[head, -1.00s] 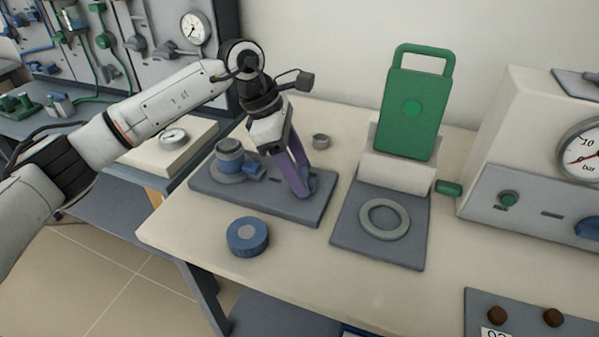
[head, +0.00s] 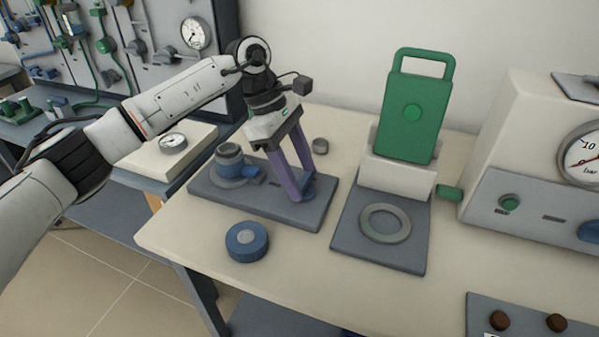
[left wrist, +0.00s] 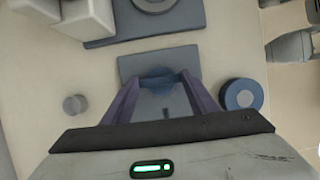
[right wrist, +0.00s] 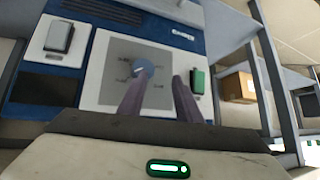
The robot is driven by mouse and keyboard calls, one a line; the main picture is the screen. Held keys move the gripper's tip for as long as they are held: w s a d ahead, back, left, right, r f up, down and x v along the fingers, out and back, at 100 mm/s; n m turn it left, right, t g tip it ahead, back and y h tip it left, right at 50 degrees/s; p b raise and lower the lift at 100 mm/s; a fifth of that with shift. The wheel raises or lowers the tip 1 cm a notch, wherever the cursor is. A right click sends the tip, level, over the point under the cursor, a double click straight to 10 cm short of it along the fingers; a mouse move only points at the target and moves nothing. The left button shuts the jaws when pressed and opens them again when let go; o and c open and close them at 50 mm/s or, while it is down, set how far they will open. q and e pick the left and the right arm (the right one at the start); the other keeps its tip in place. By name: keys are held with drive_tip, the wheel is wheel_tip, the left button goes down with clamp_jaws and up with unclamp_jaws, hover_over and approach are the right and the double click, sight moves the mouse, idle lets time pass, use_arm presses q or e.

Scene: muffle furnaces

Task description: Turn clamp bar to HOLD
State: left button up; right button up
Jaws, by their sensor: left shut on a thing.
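A dark grey plate (head: 230,197) lies on the bench at left. At its right end is a small blue piece (head: 308,189), apparently the clamp bar, largely hidden by my fingers. My left gripper (head: 299,193) points down and is shut on this piece. In the left wrist view, the blue piece (left wrist: 158,72) sits between the fingertips (left wrist: 157,82), which stand apart by its width. No HOLD mark is legible. My right gripper (right wrist: 158,88) is open and empty, above a panel with a blue knob (right wrist: 143,68) near its left finger.
A blue-grey fitting (head: 230,160) stands on the plate's left end. A blue ribbed cap (head: 247,241) lies in front, and a small grey knob (head: 320,146) behind. Right of the plate stands a fixture with a green handled plate (head: 408,118) and a grey ring (head: 386,222).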

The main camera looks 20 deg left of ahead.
use_arm(q)
drive_tip(key=o, duration=1)
drive_tip(key=shift+o, duration=0.2)
drive_tip(key=v, duration=1)
drive_tip(key=shift+r, duration=0.2)
